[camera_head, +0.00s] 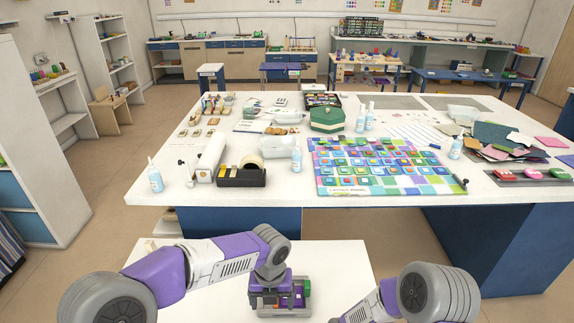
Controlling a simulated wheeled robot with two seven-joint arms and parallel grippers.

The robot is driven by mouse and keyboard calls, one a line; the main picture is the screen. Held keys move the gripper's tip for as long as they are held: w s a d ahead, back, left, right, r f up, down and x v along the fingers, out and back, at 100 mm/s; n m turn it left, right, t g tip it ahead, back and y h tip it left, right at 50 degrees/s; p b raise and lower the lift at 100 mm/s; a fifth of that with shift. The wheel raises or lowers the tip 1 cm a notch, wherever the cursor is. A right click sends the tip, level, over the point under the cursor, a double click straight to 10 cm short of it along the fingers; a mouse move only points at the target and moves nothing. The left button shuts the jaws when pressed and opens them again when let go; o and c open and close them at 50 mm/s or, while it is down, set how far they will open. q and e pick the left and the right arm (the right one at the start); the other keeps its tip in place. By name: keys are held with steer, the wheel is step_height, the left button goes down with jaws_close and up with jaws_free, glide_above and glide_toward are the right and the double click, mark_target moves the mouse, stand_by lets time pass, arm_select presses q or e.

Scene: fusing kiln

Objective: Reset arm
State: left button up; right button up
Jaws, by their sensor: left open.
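My left arm comes in from the left and bends down over the white front table. My left gripper (272,296) points down at the table, over a small dark tray-like object (298,311) with a green part at its right. The gripper is open; its fingertips are hard to make out, and I cannot tell whether it touches this object. Part of my right arm shows at the bottom right, but its gripper is out of view.
The white front table (340,262) is otherwise mostly bare. Behind a gap stands a large white worktable (290,187) with a colourful tile panel (380,185), a black tape dispenser (240,178), a green box (327,119) and several bottles. White shelves (35,150) stand at the left.

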arm_select(q)
steer(key=s+f+n+g+h, duration=0.1)
steer(key=s+f+n+h, duration=0.15)
steer(key=f+n, duration=0.65)
steer(key=s+f+n+h, duration=0.2)
steer(key=s+f+n, duration=0.2)
steer(key=f+n, duration=0.5)
steer(key=s+a+f+n, duration=0.3)
steer(key=s+f+n, duration=0.2)
steer(key=n, duration=0.5)
steer(key=s+a+f+n+t, duration=0.1)
steer(key=s+a+f+n, duration=0.2)
steer(key=n, duration=0.7)
step_height(320, 180, down, 2)
steer(key=shift+s+f+n+t, duration=0.15)
steer(key=shift+s+n+t, duration=0.2)
steer(key=shift+s, duration=0.7)
arm_select(e)
steer(key=s+d+f+m+t, duration=0.1)
steer(key=s+d+f, duration=0.1)
steer(key=s+f, duration=0.4)
steer(key=s, duration=0.2)
steer(key=shift+s+f+m+y, duration=0.15)
steer(key=shift+s+m+y, duration=0.2)
steer(key=shift+m+y, duration=0.05)
